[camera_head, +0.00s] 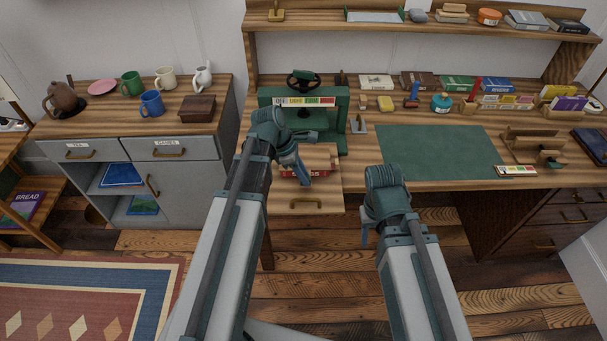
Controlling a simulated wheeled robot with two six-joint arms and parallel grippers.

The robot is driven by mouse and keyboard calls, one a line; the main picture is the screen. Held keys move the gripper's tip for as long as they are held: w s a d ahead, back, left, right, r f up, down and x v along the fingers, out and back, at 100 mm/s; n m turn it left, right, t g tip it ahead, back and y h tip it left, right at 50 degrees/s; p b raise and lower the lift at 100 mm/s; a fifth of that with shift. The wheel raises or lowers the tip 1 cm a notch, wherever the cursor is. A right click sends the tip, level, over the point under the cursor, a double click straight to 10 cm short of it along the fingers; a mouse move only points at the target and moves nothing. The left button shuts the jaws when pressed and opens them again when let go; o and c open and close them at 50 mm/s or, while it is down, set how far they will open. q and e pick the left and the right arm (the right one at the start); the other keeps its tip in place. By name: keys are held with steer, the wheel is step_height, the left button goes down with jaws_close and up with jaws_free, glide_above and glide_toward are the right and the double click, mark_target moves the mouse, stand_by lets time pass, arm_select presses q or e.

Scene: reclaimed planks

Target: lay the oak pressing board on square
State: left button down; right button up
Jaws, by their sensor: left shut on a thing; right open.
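A pale wooden board, apparently the oak pressing board (321,154), is at the front of the green press (340,108), above a red book (293,171). My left gripper (302,178) is shut on the board at its left side, and my arm hides part of it. I cannot tell whether the board touches the book or how square it sits. My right gripper (367,238) is open and empty, low in front of the desk and apart from the board.
A drawer or pull-out leaf (322,199) juts forward under the board. A green mat (440,150) lies clear to the right. A small labelled strip (516,170) lies at the desk's front edge. Books and small tools line the back; mugs stand on the left cabinet.

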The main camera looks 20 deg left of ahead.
arm_select(q)
steer(key=shift+f, duration=0.15)
steer(key=c, duration=0.6)
jaws_free()
steer(key=p+v, duration=1.2)
steer(key=v, duration=0.2)
steer(key=shift+p, duration=0.35)
steer(key=shift+d, duration=0.15)
steer(key=s+d+m+y, duration=0.2)
steer(key=s+d+m, duration=0.4)
steer(key=m, duration=0.6)
steer(key=s+d+f+m+g+y, duration=0.1)
steer(key=s+d+m+y, duration=0.2)
steer(key=s+d+m, duration=0.3)
steer(key=shift+s+d+f+m+g+y, duration=0.3)
steer(key=shift+d+m, duration=1.4)
steer(key=shift+m, duration=1.8)
